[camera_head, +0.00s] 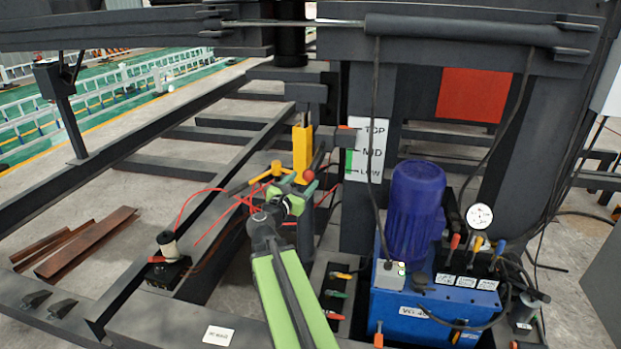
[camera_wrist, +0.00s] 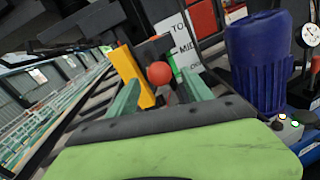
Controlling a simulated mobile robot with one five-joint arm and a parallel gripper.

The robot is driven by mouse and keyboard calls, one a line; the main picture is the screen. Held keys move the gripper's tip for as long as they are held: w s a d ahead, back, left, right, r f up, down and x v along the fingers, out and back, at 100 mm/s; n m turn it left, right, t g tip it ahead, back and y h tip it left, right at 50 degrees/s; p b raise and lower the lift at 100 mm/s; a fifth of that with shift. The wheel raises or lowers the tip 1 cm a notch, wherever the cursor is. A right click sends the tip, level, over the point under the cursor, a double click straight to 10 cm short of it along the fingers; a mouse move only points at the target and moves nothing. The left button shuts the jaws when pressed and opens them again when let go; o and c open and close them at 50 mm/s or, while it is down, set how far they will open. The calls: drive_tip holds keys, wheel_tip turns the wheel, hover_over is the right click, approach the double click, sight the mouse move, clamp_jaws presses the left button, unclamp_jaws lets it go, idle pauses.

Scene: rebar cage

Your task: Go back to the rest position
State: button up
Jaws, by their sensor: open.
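My green arm reaches up from the bottom middle of the head view. My gripper (camera_head: 300,184) is at its far end, in front of the black frame. In the wrist view my gripper (camera_wrist: 160,94) has its two green fingers apart. A red ball knob (camera_wrist: 158,72) shows between them, with no finger seen closed on it. The red knob (camera_head: 309,175) also shows in the head view close to the fingertips. Whether the fingers touch it cannot be told.
A yellow post (camera_head: 302,152) and a TOP/MID/LOW sign (camera_head: 372,150) stand behind my gripper. A yellow-handled valve (camera_head: 262,179) with red wires is just left. A blue hydraulic unit (camera_head: 417,200) with hoses stands right. Dark beams run along the left.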

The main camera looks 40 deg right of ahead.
drive_tip(key=shift+a, duration=0.35)
drive_tip(key=w+a+r+t+y+p, duration=0.15)
drive_tip(key=w+a+p, duration=0.25)
drive_tip(key=a, duration=0.4)
drive_tip(key=w+a+r+y+p, duration=0.1)
drive_tip(key=w+a+y+p, duration=0.2)
drive_tip(key=a, duration=0.4)
drive_tip(key=s+a+f+m+g+y+p, duration=0.1)
drive_tip(key=s+a+f+m+g+y, duration=0.1)
drive_tip(key=a, duration=0.8)
drive_tip(key=s+a+f+m+g+y+p, duration=0.1)
drive_tip(key=s+a+f+m+g+y, duration=0.2)
drive_tip(key=s+a+f+m+y, duration=0.2)
drive_tip(key=s+a+f+m+g+y+p, duration=0.2)
drive_tip(key=s+a+f+m+y, duration=0.2)
drive_tip(key=a+f+m, duration=0.4)
drive_tip(key=a+m+y, duration=0.1)
drive_tip(key=a+m, duration=0.3)
drive_tip(key=a, duration=0.3)
drive_tip(key=shift+s+m+g, duration=0.2)
drive_tip(key=shift+m+g, duration=0.15)
drive_tip(key=shift+m, duration=0.05)
